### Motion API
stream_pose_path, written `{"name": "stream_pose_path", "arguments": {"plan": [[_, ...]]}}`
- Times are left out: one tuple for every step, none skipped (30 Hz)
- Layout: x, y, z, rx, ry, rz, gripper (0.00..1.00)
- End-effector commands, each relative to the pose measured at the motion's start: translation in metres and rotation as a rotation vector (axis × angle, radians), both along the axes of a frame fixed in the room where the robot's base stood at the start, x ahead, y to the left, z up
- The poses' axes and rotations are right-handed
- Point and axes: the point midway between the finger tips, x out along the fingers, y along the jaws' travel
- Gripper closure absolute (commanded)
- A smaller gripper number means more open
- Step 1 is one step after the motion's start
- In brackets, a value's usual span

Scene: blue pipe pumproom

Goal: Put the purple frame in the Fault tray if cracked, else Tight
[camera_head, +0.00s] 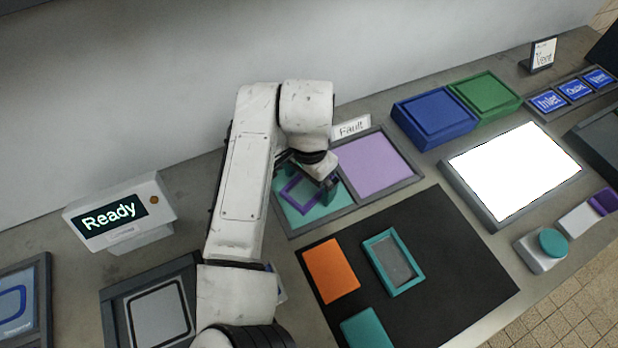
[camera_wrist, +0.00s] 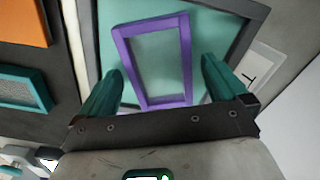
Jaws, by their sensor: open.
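The purple frame (camera_head: 292,197), an open rectangle, lies in the left, teal-floored compartment (camera_head: 304,219) of a grey two-part tray. In the wrist view the purple frame (camera_wrist: 186,60) shows all four bars, and I see no clear crack at this size. My gripper (camera_head: 325,186) is just above that compartment. In the wrist view its two teal fingers (camera_wrist: 160,72) are open, one on each side of the frame, with nothing held. A "Fault" sign (camera_head: 351,127) stands behind the right, purple-floored compartment (camera_head: 374,164), which is empty. A white label (camera_wrist: 256,75) beside the teal compartment shows only a "T".
A black mat (camera_head: 430,265) holds an orange block (camera_head: 331,270) and a teal frame (camera_head: 373,258) with a grey mesh. Blue (camera_head: 432,118) and green (camera_head: 486,95) boxes stand behind. A lit white panel (camera_head: 512,168) is right. A "Ready" display (camera_head: 112,217) is left.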

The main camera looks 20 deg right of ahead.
Motion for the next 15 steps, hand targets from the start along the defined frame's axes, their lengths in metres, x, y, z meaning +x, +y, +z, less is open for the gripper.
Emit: {"name": "stream_pose_path", "arguments": {"plan": [[0.0,0.0,0.004,0.0,-0.001,-0.001,0.01],[0.001,0.0,0.006,0.001,-0.002,-0.001,0.01],[0.001,0.0,0.011,0.0,-0.003,-0.001,0.01],[0.001,0.0,0.015,0.001,-0.004,-0.001,0.01],[0.001,0.0,0.02,0.002,-0.004,-0.002,0.01],[0.001,0.0,0.027,0.0,-0.004,-0.002,0.01],[0.001,0.0,0.033,0.0,-0.003,-0.002,0.01],[0.001,0.0,0.039,0.0,-0.004,-0.002,0.01],[0.001,0.0,0.048,0.002,-0.004,-0.002,0.01],[0.001,0.0,0.055,0.001,-0.005,-0.002,0.01],[0.001,0.0,0.061,0.001,-0.004,-0.002,0.01],[0.001,-0.001,0.069,0.0,-0.004,-0.002,0.01],[0.001,0.0,0.075,0.001,-0.004,-0.002,0.01],[0.001,0.0,0.081,0.001,-0.005,-0.002,0.01],[0.001,0.0,0.088,0.002,-0.004,-0.001,0.01]]}}
